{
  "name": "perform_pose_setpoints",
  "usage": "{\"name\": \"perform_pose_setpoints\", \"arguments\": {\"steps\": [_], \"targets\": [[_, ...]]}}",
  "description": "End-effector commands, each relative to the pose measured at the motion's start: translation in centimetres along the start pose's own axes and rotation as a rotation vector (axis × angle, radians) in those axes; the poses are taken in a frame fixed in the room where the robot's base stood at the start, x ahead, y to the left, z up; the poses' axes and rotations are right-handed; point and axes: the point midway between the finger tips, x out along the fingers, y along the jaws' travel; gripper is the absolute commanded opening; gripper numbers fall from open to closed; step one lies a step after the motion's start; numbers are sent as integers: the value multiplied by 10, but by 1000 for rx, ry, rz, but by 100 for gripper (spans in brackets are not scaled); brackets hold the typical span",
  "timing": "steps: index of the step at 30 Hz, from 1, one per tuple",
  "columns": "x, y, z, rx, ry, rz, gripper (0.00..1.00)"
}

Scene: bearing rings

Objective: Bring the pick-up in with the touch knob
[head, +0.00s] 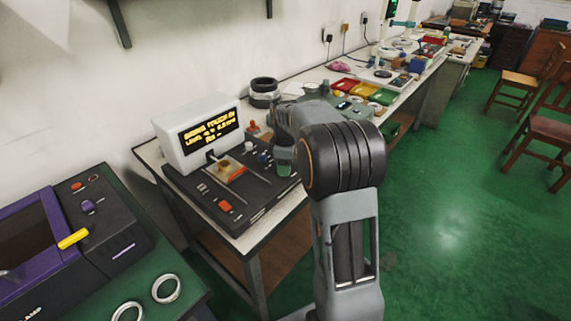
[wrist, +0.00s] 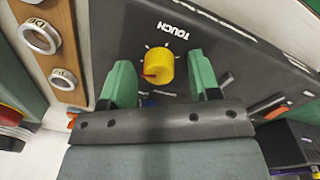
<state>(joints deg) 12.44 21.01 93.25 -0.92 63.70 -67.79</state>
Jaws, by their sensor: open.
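In the wrist view the yellow touch knob (wrist: 158,66) stands on a dark panel (wrist: 185,45) below the upside-down word TOUCH. A red pointer mark shows on its left side. My gripper (wrist: 161,72) is open, with one green finger to the left of the knob and one to the right, and a visible gap on each side. In the head view my gripper (head: 284,160) is over the right part of the bearing tester (head: 235,195), and the knob is hidden. A tan block with orange (head: 226,170) sits on the tester. I cannot clearly make out the pick-up.
The tester's white display box (head: 192,135) has lit yellow text, too blurred to read fully. In the wrist view, metal rings (wrist: 40,37) lie on a wooden board. Left in the head view are a purple-and-black machine (head: 75,235) and two loose rings (head: 166,288).

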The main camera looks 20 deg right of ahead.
Motion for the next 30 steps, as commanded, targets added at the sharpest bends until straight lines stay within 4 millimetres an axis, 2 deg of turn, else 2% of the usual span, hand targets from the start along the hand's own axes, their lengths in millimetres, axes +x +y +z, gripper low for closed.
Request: {"name": "perform_pose_setpoints", "arguments": {"steps": [6,21,30], "targets": [[0,0,0,0,0,0,54],[0,0,0,0,0,0,7],[-1,0,0,50,-2,-1,7]]}}
